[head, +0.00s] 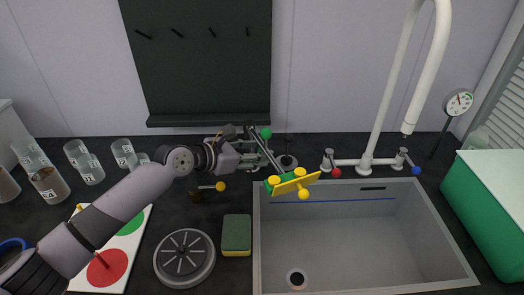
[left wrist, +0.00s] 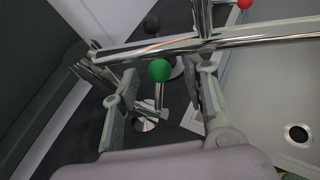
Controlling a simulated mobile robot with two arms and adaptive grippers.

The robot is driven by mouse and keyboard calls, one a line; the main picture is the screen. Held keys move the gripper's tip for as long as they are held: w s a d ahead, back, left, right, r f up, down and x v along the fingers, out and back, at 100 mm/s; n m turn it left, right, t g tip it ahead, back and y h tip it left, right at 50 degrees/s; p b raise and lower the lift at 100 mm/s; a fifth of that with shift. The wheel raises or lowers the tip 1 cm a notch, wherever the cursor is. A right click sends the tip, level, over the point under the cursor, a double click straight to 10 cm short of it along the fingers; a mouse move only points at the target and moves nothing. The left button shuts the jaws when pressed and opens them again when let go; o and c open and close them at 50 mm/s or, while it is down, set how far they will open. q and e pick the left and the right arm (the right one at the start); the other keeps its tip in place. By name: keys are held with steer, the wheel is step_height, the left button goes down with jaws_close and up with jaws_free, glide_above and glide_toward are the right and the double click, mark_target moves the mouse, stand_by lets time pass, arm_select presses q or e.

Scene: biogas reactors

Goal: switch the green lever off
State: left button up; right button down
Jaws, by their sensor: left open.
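The green lever's ball knob (head: 265,132) stands behind the sink's left end, below the dark wall panel. In the left wrist view the green knob (left wrist: 159,70) sits on a thin metal rod, between my finger tips in the picture. My left gripper (head: 252,152) is open, its fingers on either side of the knob with gaps visible; it also shows in the left wrist view (left wrist: 162,98). I cannot tell whether a finger touches the lever. The lever's base is partly hidden by the gripper in the head view. My right gripper is not in view.
A metal pipe (left wrist: 150,46) crosses just beyond the fingers, near a black ball knob (left wrist: 151,24). A yellow lever knob (head: 220,186) stands nearby. A white faucet (head: 395,90) stands right; jars stand left.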

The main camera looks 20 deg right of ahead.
arm_select(q)
steer(key=shift+x, duration=1.35)
jaws_close()
